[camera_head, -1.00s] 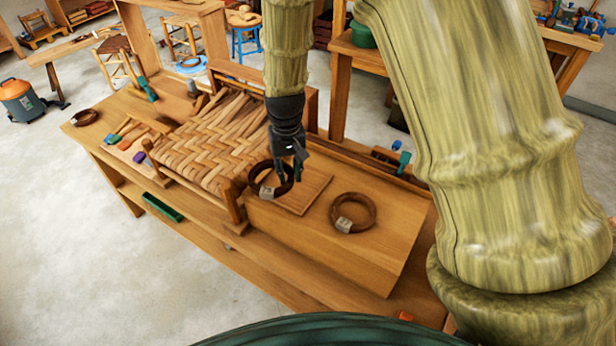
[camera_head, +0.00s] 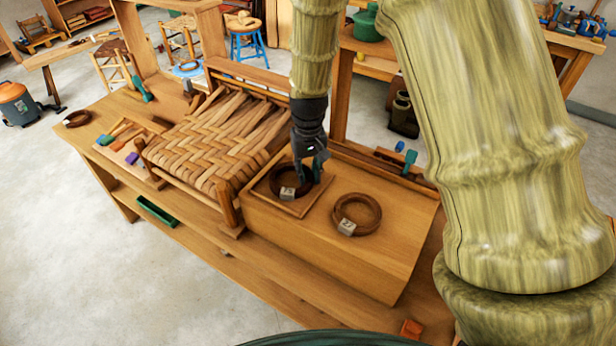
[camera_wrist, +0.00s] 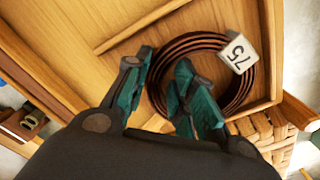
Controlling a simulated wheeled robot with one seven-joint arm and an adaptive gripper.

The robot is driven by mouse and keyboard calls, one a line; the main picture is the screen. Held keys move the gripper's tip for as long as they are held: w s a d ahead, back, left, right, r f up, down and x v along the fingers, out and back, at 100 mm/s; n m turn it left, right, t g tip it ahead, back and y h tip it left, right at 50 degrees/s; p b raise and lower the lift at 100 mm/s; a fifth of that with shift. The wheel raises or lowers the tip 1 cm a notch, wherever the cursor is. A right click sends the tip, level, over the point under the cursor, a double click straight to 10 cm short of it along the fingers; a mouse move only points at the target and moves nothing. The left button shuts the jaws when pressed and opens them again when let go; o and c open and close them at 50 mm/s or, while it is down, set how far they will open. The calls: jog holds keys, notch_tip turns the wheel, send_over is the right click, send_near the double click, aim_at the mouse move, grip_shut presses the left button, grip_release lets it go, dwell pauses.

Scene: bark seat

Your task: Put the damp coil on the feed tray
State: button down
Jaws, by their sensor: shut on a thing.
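The coil lies flat within the outline of the square wooden feed tray (camera_head: 298,213), whose raised rim (camera_wrist: 150,20) shows in the wrist view. I cannot tell whether the coil touches the tray floor. A second tagged coil (camera_head: 341,203) lies on the bench board to the right. Dampness cannot be seen.
A woven bark seat (camera_head: 205,150) stands directly left of the tray. Another coil (camera_head: 67,121) lies at the bench's far left. Small coloured tools lie near it. A green-handled clamp (camera_head: 408,160) is at the back right. Bare board lies in front of the tray.

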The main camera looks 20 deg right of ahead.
jog(key=shift+s+r, duration=0.25)
jog(key=shift+s, duration=0.15)
jog(key=shift+w+f, duration=0.15)
jog(key=shift+f, duration=0.1)
jog(key=c, duration=1.5)
grip_release()
jog(key=shift+r, duration=0.1)
jog(key=shift+r, duration=0.1)
jog(key=shift+r, duration=0.3)
notch_tip(320, 180, up, 11)
jog(key=shift+r+b, duration=0.2)
jog(key=shift+b, duration=1)
